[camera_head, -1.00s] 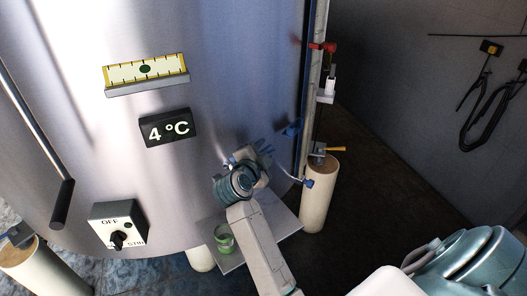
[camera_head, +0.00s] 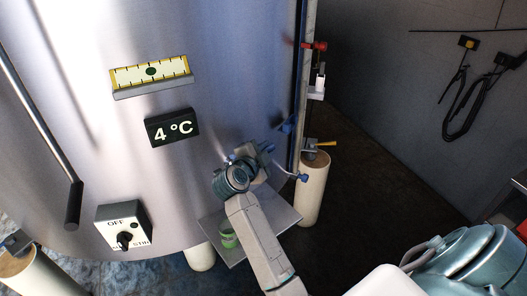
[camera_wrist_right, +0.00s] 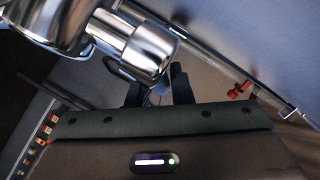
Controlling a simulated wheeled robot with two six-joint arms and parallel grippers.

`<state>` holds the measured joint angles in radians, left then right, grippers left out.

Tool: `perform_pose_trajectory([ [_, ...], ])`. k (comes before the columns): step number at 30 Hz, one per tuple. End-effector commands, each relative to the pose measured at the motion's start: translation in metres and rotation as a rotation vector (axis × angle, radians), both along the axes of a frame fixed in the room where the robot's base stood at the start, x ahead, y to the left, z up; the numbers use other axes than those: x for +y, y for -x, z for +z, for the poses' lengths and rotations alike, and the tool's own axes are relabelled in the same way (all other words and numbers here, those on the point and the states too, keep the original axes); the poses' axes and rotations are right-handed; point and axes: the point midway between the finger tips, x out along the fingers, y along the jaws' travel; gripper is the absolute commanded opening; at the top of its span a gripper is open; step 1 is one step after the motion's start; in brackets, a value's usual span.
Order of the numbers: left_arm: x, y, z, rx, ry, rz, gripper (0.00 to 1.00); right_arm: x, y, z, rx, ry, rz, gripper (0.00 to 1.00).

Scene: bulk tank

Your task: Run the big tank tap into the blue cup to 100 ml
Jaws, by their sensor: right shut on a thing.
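The big steel tank (camera_head: 235,60) fills the left and middle of the head view. My right gripper (camera_head: 264,150) is at the tank's lower right side, above a grey plate. In the right wrist view its dark fingers (camera_wrist_right: 158,88) are close together on a thin, pale piece beside a shiny metal tap (camera_wrist_right: 130,42). That piece looks like the tap's lever, but most of it is hidden. A green cup (camera_head: 228,239) stands on the plate (camera_head: 278,221) below. I cannot make out a blue cup. My left gripper is out of view.
A 4 °C display (camera_head: 172,128), a gauge (camera_head: 150,72) and a switch box (camera_head: 123,231) are on the tank front. A small blue-handled tap (camera_head: 302,177) is by a pale post (camera_head: 313,200). Dark floor to the right is clear.

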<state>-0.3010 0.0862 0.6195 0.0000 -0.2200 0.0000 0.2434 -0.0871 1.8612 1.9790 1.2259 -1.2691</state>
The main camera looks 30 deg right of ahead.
Motion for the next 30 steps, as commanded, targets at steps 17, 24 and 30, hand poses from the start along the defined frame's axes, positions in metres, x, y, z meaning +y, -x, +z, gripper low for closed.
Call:
perform_pose_trajectory([
  [17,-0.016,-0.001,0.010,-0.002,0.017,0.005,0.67,0.003,0.017,-0.001,0.000,-0.001,-0.266,0.00],
  [24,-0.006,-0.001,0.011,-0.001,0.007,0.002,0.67,0.003,0.017,-0.001,0.000,-0.001,-0.264,0.25],
  [30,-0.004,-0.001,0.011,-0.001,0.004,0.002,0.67,0.003,0.017,0.000,0.000,-0.001,-0.264,0.41],
])
